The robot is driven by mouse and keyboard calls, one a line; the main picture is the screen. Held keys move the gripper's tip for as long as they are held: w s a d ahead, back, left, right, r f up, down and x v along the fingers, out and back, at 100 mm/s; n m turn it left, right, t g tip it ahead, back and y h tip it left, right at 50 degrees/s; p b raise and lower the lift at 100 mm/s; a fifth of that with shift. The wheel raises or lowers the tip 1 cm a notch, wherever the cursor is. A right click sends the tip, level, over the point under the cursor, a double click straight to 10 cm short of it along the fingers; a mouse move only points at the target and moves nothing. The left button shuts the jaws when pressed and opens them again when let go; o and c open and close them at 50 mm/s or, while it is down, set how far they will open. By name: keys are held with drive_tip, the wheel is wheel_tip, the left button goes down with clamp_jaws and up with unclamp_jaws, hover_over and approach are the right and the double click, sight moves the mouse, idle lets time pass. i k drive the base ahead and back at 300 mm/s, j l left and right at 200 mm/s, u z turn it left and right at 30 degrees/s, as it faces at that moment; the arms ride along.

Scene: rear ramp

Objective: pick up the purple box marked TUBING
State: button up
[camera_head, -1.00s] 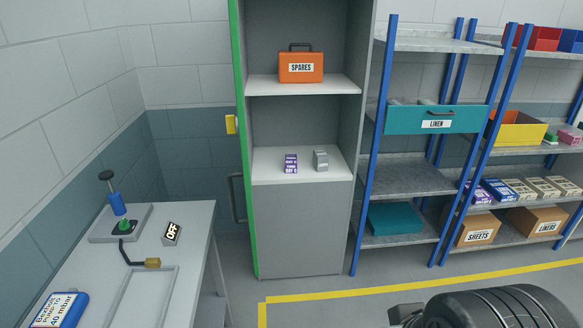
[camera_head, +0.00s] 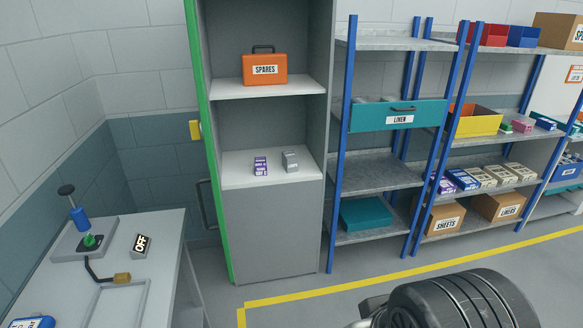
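A small purple and white box (camera_head: 260,166) stands on the lower shelf of the open grey cabinet, left of a small grey box (camera_head: 290,161). Its print is too small to read. More purple and white boxes (camera_head: 463,180) stand on the middle shelf of the right-hand rack; their print is also unreadable, so I cannot tell which box is marked TUBING. My gripper's fingers are not in view; only a dark, rounded part of my own body shows at the bottom right.
An orange SPARES case (camera_head: 265,67) sits on the cabinet's upper shelf (camera_head: 232,91). A teal LINEN drawer (camera_head: 372,118) hangs in the blue rack. A workbench (camera_head: 165,240) with an OFF sign (camera_head: 140,244) fills the lower left. The floor before the cabinet is clear.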

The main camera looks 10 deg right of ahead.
sight(261, 162)
drive_tip(key=i+u, duration=0.2)
drive_tip(key=u, duration=0.15)
drive_tip(key=i+l+u, duration=0.15)
drive_tip(key=u, duration=0.25)
drive_tip(key=i+l+u, duration=0.1)
drive_tip(key=i+l, duration=0.3)
drive_tip(key=i+l+u, duration=0.1)
drive_tip(key=i+l, duration=0.65)
drive_tip(key=l, duration=0.2)
drive_tip(key=i+l+u, duration=0.15)
drive_tip(key=i+l, duration=0.25)
drive_tip(key=i+l+u, duration=0.1)
drive_tip(key=i+l, duration=0.25)
drive_tip(key=l, duration=0.25)
